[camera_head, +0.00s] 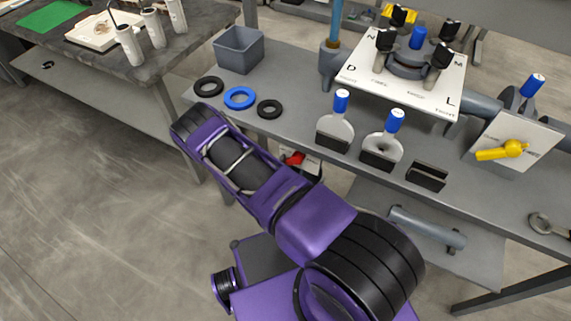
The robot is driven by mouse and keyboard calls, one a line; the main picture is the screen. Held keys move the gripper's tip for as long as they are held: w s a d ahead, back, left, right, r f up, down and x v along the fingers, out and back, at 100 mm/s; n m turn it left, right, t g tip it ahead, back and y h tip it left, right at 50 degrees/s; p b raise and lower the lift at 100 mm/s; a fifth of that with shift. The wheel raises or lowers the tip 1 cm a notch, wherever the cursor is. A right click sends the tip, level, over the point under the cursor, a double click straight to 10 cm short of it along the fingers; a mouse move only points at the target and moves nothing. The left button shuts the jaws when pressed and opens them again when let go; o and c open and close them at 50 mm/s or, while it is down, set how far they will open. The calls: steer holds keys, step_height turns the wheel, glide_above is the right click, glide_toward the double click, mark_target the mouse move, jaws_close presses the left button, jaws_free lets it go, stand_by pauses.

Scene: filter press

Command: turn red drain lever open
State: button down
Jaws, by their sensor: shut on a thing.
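A small part of the red drain lever (294,159) shows just past the right edge of my purple arm, below the front edge of the grey bench. A pale plate (312,166) shows beside it, partly covered by my arm. The rest of the lever is hidden, so its angle cannot be read. My gripper is not visible; my arm's links cover the area around the lever. Whether my gripper touches the lever cannot be seen.
The grey bench (290,127) carries a grey bin (239,49), a blue ring (239,98), black rings, and two blue-handled tools in black holders. A yellow lever (503,151) sits on a white plate at right. A dark table (160,50) stands at left. The floor at lower left is clear.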

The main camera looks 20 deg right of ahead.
steer(key=c, duration=0.6)
jaws_free()
steer(key=v, duration=1.7)
steer(key=shift+s+a, duration=0.2)
